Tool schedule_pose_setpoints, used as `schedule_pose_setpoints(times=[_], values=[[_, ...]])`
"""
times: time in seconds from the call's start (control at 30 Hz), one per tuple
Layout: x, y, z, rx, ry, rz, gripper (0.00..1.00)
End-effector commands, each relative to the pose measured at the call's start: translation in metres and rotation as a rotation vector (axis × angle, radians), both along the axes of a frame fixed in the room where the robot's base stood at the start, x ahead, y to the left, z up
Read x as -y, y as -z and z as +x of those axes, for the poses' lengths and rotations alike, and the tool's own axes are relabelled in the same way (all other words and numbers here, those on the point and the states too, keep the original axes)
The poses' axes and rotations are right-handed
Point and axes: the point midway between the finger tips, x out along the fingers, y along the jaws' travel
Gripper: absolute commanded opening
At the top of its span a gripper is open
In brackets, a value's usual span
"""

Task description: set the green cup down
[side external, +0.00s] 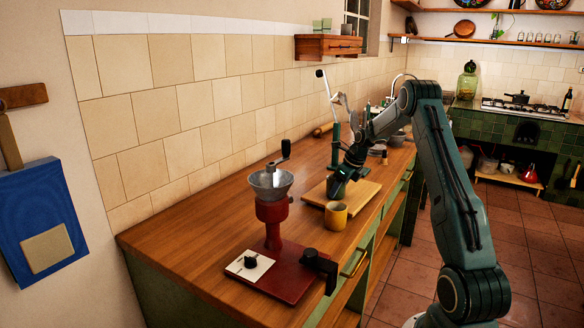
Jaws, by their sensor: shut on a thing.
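My gripper (346,174) hangs over the wooden board (370,192) on the counter, its fingers small and dark in the side view. It is shut on the green cup (337,188), which shows as a dark green shape at the fingertips, above the near left part of the board. The cup looks tilted. I cannot tell whether its lower edge touches the board. The gripper hides part of the cup.
A yellow mug (335,217) stands close in front of the board, near the cup. A red grinder (272,215) with a metal hopper stands on the counter further forward. Bowls and a tall lever are behind the gripper. The counter left of the board is clear.

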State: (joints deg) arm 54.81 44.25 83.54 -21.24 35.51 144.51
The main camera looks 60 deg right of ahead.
Motion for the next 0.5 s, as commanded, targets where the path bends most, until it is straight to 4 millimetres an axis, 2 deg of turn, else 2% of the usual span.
schedule_pose_setpoints(times=[0.17, 0.2, 0.27, 0.5], values=[[0.0001, 0.0029, 0.0001, 0.0, 0.0, 0.0, 0.26], [0.0, 0.003, -0.0001, -0.001, 0.0, 0.0, 0.65], [0.0, 0.0029, -0.0001, -0.001, 0.0, 0.0, 0.77], [0.0, 0.0026, 0.0, 0.0, 0.0, 0.0, 0.79]])
